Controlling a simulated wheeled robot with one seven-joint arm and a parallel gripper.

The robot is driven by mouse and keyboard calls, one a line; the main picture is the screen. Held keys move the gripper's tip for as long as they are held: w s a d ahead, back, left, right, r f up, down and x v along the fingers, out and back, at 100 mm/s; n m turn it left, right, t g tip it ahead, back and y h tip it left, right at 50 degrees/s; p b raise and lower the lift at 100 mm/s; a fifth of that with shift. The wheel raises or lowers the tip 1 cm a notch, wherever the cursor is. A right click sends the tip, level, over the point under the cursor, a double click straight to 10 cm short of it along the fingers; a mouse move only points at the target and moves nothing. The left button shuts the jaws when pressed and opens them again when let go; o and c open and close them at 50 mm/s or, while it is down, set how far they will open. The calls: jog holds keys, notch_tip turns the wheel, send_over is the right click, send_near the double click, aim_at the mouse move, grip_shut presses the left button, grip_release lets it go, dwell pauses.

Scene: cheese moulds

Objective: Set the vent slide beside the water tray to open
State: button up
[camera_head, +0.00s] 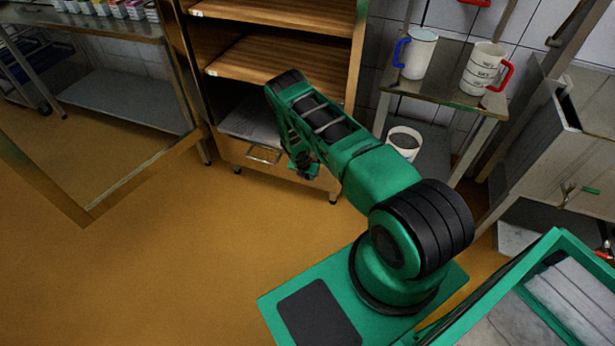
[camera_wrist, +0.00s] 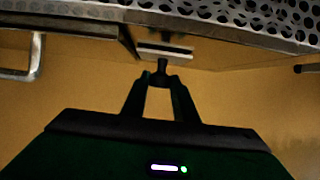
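In the wrist view a pale slide plate (camera_wrist: 165,51) with a dark knob (camera_wrist: 162,66) sits below a perforated metal tray (camera_wrist: 230,20); this looks like the vent slide. My gripper (camera_wrist: 161,76) has its fingertips closed in around the knob and appears shut on it. The slide's setting cannot be read from either view.
The wooden cabinet (camera_head: 280,62) has open shelves and a low metal tray (camera_head: 250,124). A shelf with mugs (camera_head: 440,92) stands right. The floor at left is clear.

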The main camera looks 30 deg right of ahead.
grip_shut()
jog(key=s+d, duration=0.5)
jog(key=s, duration=0.1)
jog(key=shift+s, duration=0.15)
jog(key=o, duration=0.8)
grip_release()
jog(key=shift+a, duration=0.1)
jog(key=v, duration=1)
jog(key=shift+s+r, duration=0.15)
jog(key=shift+r, duration=0.2)
